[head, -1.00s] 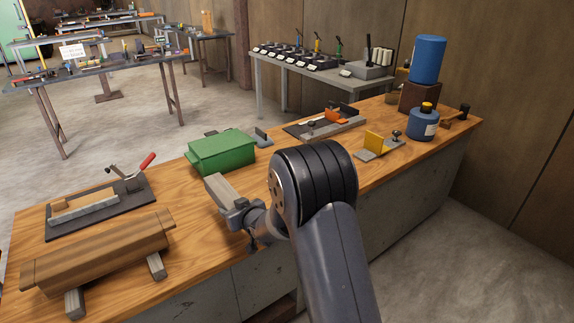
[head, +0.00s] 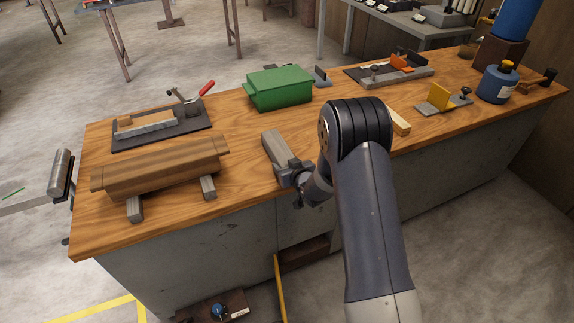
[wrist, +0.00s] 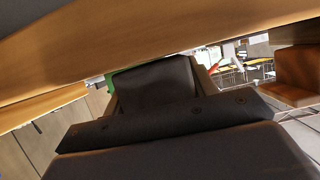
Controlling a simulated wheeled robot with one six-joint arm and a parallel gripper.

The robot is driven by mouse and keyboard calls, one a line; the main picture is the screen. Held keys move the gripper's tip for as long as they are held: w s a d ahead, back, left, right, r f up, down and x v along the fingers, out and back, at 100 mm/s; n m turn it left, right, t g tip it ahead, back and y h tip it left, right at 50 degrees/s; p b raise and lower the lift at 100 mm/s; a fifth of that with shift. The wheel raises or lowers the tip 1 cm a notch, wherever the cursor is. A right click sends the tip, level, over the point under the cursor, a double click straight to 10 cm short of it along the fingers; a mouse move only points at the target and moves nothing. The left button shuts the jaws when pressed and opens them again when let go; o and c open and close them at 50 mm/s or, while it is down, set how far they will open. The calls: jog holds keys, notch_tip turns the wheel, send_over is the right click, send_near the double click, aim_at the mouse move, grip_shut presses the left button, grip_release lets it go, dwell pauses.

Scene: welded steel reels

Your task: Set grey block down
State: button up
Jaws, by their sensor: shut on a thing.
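The grey block (head: 275,146) is a long, roughly rectangular bar in the head view, over the front middle of the wooden bench (head: 240,185). My gripper (head: 289,170) is shut on its near end. The block points away from me, towards the green box. It looks low over the wood; whether it touches the bench I cannot tell. In the wrist view my gripper's dark body (wrist: 155,85) fills the middle and the block cannot be clearly made out. The bench top (wrist: 170,38) crosses the upper part of that view.
A green box (head: 279,88) stands behind the block. To the left are a wooden beam (head: 160,170) on grey supports and a clamp fixture (head: 160,127). To the right are a yellow bracket (head: 438,97) and a blue bottle (head: 497,84). Bare wood lies around the block.

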jog(key=shift+f, duration=0.1)
jog(key=o, duration=1.2)
jog(key=shift+r, duration=0.2)
jog(key=b+v, duration=0.1)
jog(key=v, duration=1.1)
